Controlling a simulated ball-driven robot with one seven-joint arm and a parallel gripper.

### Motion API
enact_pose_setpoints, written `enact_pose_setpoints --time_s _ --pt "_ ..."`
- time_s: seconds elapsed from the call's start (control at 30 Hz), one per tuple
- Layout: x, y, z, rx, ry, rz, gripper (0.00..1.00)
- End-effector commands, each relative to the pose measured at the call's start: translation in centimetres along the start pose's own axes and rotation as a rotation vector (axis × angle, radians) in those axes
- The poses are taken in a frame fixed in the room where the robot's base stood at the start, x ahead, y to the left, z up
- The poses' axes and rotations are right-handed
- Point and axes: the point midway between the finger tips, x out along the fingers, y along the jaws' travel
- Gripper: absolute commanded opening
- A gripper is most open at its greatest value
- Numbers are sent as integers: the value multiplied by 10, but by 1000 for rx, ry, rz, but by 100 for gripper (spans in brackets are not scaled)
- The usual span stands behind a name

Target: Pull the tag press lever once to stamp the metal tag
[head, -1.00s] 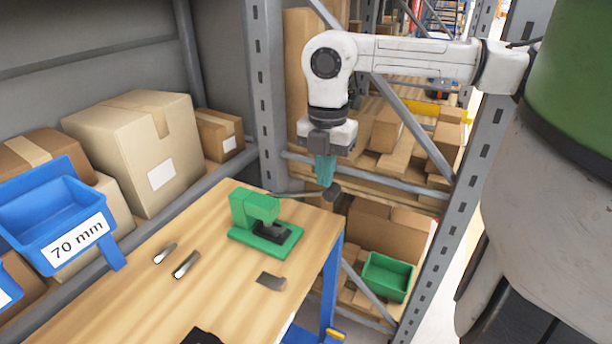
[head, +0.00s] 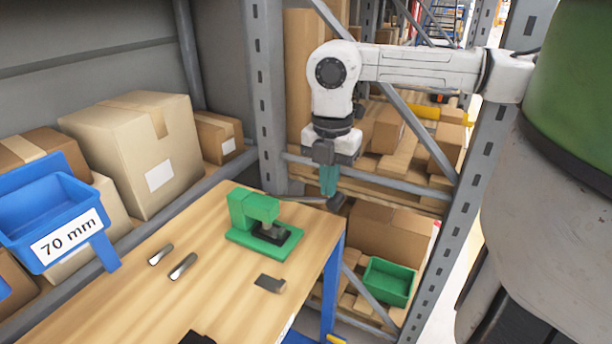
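The green tag press (head: 250,207) stands on the wooden bench near its back right corner. Its thin lever (head: 300,199) runs right from the press head, ending in a dark knob (head: 337,203). My gripper (head: 329,190) points down at the knob end, its teal fingers overlapping or touching the knob. The fingers look like one piece from here, so I cannot tell how far they are closed. A dark block with a small grey part sits under the press head; I cannot make out a tag there. A flat dark grey piece (head: 270,284) lies on the bench in front.
Two small metal pieces (head: 182,266) lie on the bench left of the press. A dark object (head: 197,338) is at the front edge. A blue 70 mm bin (head: 62,240) hangs at left. A rack post (head: 265,110) stands behind; a green bin (head: 388,281) is lower right.

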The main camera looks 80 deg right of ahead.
Motion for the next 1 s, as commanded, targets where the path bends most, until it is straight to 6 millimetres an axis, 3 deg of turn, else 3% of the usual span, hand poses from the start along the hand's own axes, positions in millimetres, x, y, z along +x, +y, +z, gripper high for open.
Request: enact_pose_setpoints --time_s 0.47,1.0 --pt "4 -1 0 0 1 0 0" --pt "22 -7 0 1 1 -1 0"
